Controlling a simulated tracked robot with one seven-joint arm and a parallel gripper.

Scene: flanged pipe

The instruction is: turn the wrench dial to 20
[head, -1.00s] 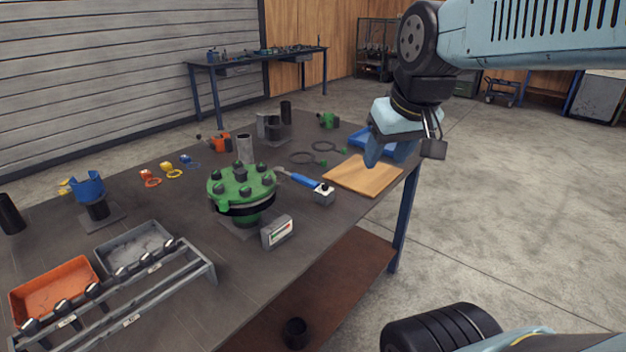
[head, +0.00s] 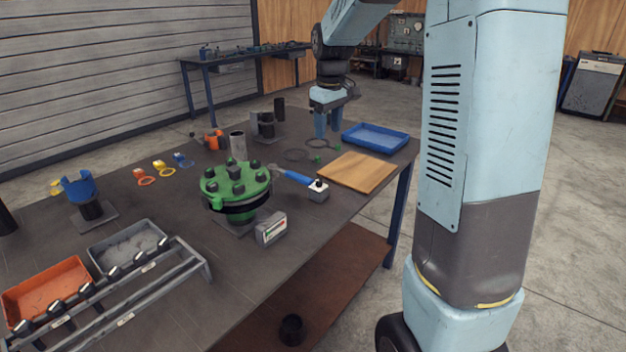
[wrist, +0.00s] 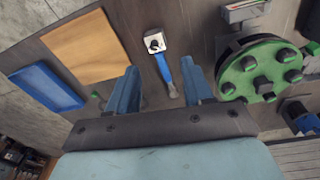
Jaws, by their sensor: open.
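The wrench has a blue handle (head: 298,178) and a grey jaw end, and lies on the table just right of the green flange. A light block with a black knob (head: 318,188), seemingly the dial, sits at the handle's right end. In the wrist view the blue handle (wrist: 163,68) and the knobbed block (wrist: 154,43) show beyond and between my fingers. My gripper (head: 328,124) points down above the table's back part, beyond the wrench. It is open and empty, with its two blue fingers (wrist: 161,92) apart. The dial's marks are too small to read.
The green bolted flange (head: 236,186) stands left of the wrench, with a small gauge box (head: 271,228) in front. A wooden board (head: 358,172) and blue tray (head: 375,138) lie to the right. Several grey and black cylinders stand behind the flange. Bins and a rack fill the front left.

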